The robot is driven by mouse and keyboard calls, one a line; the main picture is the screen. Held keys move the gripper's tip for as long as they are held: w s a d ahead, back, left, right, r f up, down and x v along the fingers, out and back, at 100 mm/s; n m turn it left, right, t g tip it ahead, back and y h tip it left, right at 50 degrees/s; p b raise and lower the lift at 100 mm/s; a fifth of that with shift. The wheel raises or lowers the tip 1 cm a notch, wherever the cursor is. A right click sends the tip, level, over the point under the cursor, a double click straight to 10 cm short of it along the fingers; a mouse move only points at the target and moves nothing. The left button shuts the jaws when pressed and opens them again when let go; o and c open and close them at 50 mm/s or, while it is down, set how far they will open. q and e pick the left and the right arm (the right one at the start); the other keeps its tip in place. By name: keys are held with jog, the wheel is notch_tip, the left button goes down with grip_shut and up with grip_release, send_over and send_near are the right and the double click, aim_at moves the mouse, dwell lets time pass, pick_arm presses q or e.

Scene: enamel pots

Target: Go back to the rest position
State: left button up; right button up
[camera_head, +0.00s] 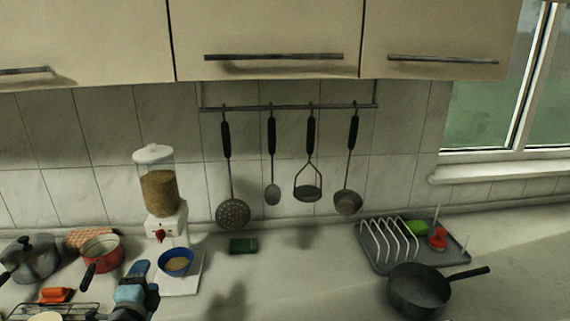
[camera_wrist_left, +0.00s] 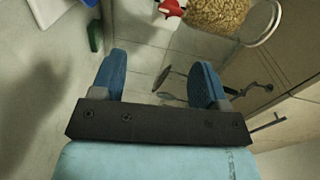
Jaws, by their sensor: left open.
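My left gripper (camera_head: 146,278) is at the lower left of the head view, just left of a blue bowl (camera_head: 176,263). Its two blue fingers are spread with nothing between them, as the left wrist view (camera_wrist_left: 157,80) also shows. The gripper looks apart from the bowl. My right gripper is not in view.
A red pot (camera_head: 103,254), a grey lidded pot (camera_head: 32,262) and a wire rack (camera_head: 75,312) are at left. A green sponge (camera_head: 243,245) lies near the wall. A dish rack (camera_head: 375,250) and dark pan (camera_head: 418,290) are at right. The middle counter is clear.

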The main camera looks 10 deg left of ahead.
pick_arm(q)
jog(key=s+d+f+n+g+h, duration=0.1)
jog(key=s+d+f, duration=0.1)
jog(key=s+f, duration=0.1)
jog(key=s+d+f+n+g+h+p, duration=0.1)
jog(key=s+d+f, duration=0.2)
jog(key=f, duration=0.1)
jog(key=s+d+f+n+g+h+p, duration=0.1)
jog(key=s+d+f+n, duration=0.1)
jog(key=s+d+f, duration=0.1)
jog(key=shift+d+f+h, duration=0.1)
jog(key=shift+f+h, duration=0.2)
jog(key=shift+f, duration=0.2)
jog(key=s+d+f+n+g+h+p, duration=0.1)
jog(key=s+d+f+n, duration=0.2)
jog(key=s+d, duration=0.3)
jog(key=s+d+f+n+g+h+p, duration=0.1)
jog(key=s+d+f+n, duration=0.3)
jog(key=s, duration=0.5)
jog(key=shift+s+d+f+n+g+h, duration=0.15)
jog(key=shift+s+d+n+g+h, duration=0.35)
jog(key=shift+d+h, duration=0.4)
jog(key=shift+w, duration=0.15)
